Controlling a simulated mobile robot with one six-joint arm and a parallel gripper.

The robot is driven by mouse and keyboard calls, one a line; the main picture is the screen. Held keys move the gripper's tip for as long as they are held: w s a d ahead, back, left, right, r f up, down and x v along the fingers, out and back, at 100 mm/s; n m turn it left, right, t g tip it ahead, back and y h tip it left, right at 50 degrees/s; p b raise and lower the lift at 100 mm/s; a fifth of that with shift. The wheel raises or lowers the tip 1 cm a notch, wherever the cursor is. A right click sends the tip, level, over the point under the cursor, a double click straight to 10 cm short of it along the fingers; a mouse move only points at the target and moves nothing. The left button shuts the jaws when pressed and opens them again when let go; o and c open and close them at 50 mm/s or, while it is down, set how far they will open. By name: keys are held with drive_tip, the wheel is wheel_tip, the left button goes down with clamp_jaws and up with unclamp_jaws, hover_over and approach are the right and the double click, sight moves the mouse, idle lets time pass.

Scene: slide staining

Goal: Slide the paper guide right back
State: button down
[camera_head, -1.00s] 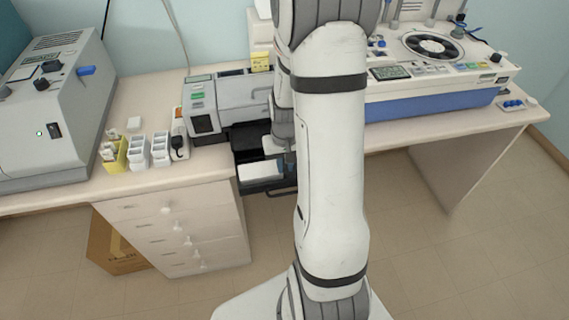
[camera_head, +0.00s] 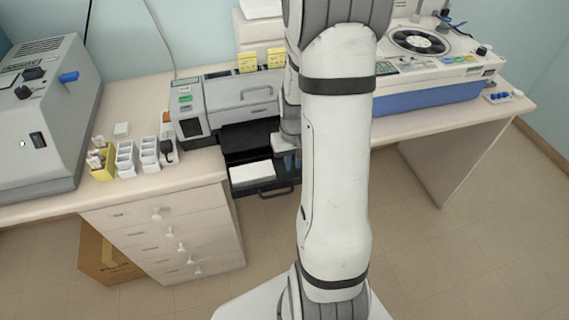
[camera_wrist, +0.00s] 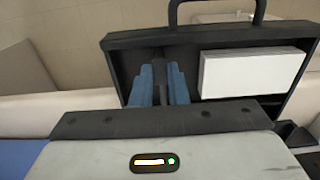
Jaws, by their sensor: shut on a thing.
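The printer (camera_head: 228,97) stands on the desk with its black paper tray (camera_head: 262,187) pulled out at the front. A white paper stack (camera_head: 251,171) lies in the tray; it also shows in the wrist view (camera_wrist: 250,73). My gripper (camera_head: 291,160) reaches down into the tray, to the right of the paper. In the wrist view, my gripper's blue fingers (camera_wrist: 161,72) are shut on the dark, narrow paper guide (camera_wrist: 159,66), beside the paper with a gap between. The guide is mostly hidden by the fingers; in the head view I cannot make it out.
The tray handle (camera_head: 276,192) sticks out over the desk's front edge. A grey machine (camera_head: 45,115) and small white racks (camera_head: 127,157) stand to the left. A blue and white machine (camera_head: 440,85) stands to the right. My arm hides part of the desk.

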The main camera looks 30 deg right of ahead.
drive_tip(key=shift+d, duration=0.15)
drive_tip(key=c, duration=1.4)
unclamp_jaws()
drive_tip(key=shift+r+b, duration=0.5)
drive_tip(key=shift+r, duration=3.4)
drive_tip(key=shift+c, duration=0.2)
